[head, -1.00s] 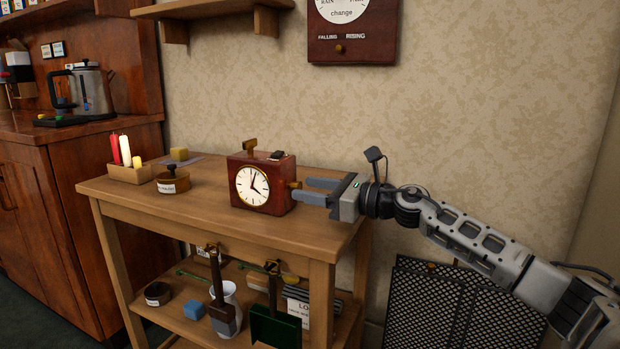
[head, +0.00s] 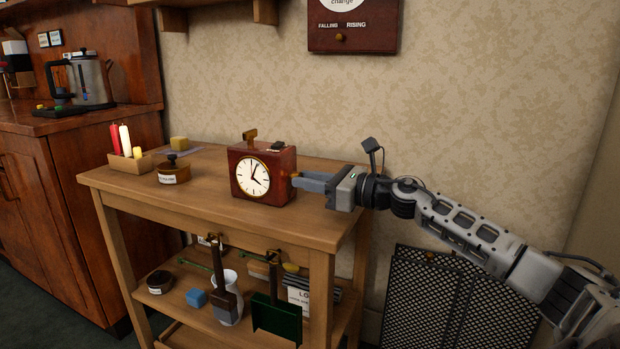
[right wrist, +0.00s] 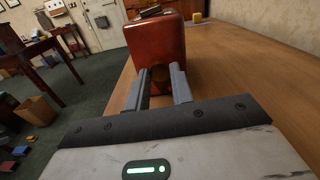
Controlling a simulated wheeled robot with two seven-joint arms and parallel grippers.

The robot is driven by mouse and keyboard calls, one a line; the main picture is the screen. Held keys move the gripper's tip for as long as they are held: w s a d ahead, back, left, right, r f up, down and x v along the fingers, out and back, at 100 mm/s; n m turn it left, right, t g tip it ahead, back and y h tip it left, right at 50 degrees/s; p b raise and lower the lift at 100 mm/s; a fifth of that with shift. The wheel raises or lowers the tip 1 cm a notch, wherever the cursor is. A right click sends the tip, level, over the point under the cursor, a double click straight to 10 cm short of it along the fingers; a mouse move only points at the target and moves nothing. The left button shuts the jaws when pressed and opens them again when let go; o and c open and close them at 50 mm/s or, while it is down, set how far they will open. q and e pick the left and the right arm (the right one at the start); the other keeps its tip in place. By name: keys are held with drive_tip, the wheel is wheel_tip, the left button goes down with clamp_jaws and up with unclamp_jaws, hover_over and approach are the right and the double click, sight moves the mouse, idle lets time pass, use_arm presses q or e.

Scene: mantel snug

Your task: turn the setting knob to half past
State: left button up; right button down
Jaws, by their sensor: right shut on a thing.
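A red-brown box clock (head: 278,182) stands upright on the wooden table, its white dial (head: 253,176) facing me. One hand points close to the top and the other to the lower right. The brass setting knob (head: 294,178) is on the clock's right side, mostly hidden by my fingers. My right gripper (head: 300,182) reaches in from the right and is shut on the knob. In the right wrist view the knob (right wrist: 161,73) sits between the two fingertips, against the clock's red side (right wrist: 155,45). My left gripper is not in view.
The table (head: 215,195) also holds a candle box (head: 130,164), a round labelled tin (head: 172,176) and a yellow block (head: 179,143). A lower shelf holds tools and a white cup. A wooden cabinet stands left; a black mesh panel (head: 435,300) stands below my right arm.

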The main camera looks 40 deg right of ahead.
drive_tip(key=shift+r+m+p, duration=0.2)
drive_tip(key=shift+m+p, duration=0.7)
drive_tip(key=shift+m, duration=0.2)
drive_tip(key=m+p, duration=0.2)
drive_tip(key=shift+m, duration=0.3)
drive_tip(key=shift+f+m+p, duration=0.1)
drive_tip(key=shift+m+p, duration=0.3)
drive_tip(key=shift+p, duration=0.1)
drive_tip(key=shift+m, duration=0.3)
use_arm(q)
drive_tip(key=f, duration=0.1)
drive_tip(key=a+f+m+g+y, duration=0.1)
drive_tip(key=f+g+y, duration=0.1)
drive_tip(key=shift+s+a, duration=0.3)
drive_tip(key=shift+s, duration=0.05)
use_arm(e)
drive_tip(key=shift+f, duration=0.1)
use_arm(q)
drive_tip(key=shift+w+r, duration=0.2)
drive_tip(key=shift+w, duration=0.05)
use_arm(e)
drive_tip(key=c, duration=1.2)
unclamp_jaws()
drive_tip(key=shift+s, duration=0.1)
